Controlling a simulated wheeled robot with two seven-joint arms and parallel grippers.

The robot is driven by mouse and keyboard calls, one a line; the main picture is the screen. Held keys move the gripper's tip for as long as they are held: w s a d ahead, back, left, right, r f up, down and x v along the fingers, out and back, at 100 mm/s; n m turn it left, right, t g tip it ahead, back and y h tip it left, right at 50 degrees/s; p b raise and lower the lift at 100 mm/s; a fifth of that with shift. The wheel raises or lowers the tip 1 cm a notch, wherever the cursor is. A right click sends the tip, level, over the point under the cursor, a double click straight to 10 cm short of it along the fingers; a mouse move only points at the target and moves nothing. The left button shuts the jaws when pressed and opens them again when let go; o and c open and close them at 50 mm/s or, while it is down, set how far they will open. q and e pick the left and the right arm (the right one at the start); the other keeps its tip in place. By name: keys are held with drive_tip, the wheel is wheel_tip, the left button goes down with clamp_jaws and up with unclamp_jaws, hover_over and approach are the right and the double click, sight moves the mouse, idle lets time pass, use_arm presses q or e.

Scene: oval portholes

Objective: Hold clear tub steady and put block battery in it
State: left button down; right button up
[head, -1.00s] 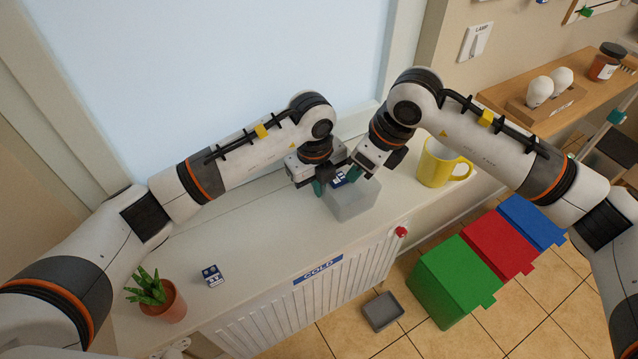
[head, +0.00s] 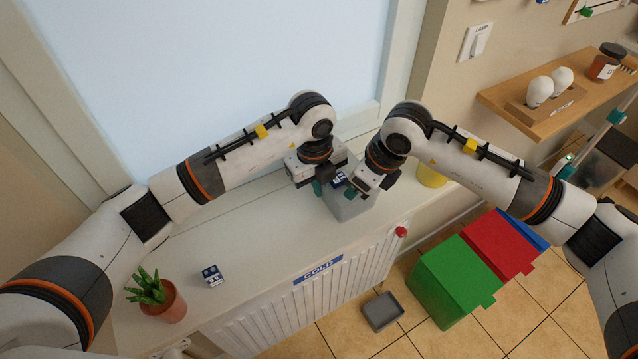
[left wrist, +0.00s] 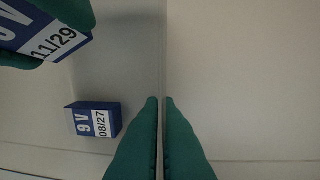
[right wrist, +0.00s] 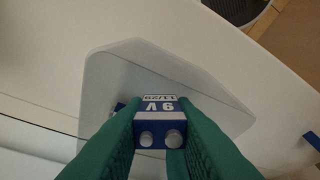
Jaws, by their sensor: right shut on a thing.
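The clear tub (head: 352,208) stands on the white sill, and its outline shows in the right wrist view (right wrist: 215,92). My left gripper (left wrist: 163,100) is shut with one finger on each side of the tub's thin wall. My right gripper (right wrist: 158,110) is shut on a blue block battery (right wrist: 155,128) marked 9V 11/29, held over the tub. This battery also shows at the top left of the left wrist view (left wrist: 45,38). A second blue battery (left wrist: 93,120), marked 9V 08/27, lies inside the tub, mostly hidden in the right wrist view.
Another blue and white battery (head: 212,276) is on the sill near a potted plant (head: 160,298). A yellow mug (head: 432,178) is partly hidden behind my right arm. A red knob (head: 401,232) sits at the front edge. Green (head: 452,280) and red (head: 500,243) bins stand below.

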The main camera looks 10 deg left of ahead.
drive_tip(key=o, duration=1.1)
drive_tip(key=shift+c, duration=0.2)
drive_tip(key=shift+r, duration=0.1)
drive_tip(key=v, duration=1.2)
use_arm(q)
drive_tip(key=c, duration=1.6)
unclamp_jaws()
